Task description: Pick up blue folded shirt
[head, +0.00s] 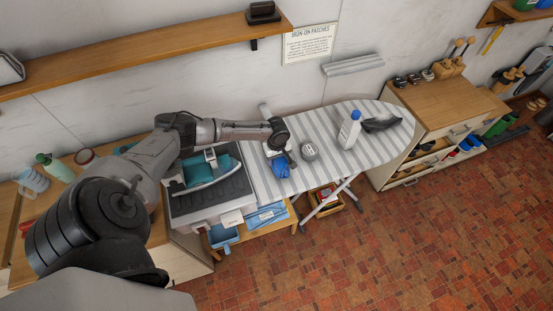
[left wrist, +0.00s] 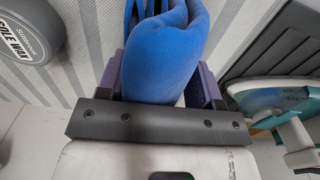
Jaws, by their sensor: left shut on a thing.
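The blue folded shirt (head: 281,167) is a small bundle over the front-left part of the striped ironing board (head: 345,148). My left gripper (head: 277,153) reaches in from the left and points down at it. In the left wrist view the blue folded shirt (left wrist: 165,48) fills the space between the two purple fingers of my left gripper (left wrist: 162,80), which is shut on it. I cannot tell whether the shirt still touches the board. My right gripper is not in view.
A round wax tin (head: 309,151) is close to the right of the shirt. A white bottle (head: 349,130) and a dark item (head: 381,123) lie further right on the board. A teal iron (head: 205,170) rests on a grey station to the left.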

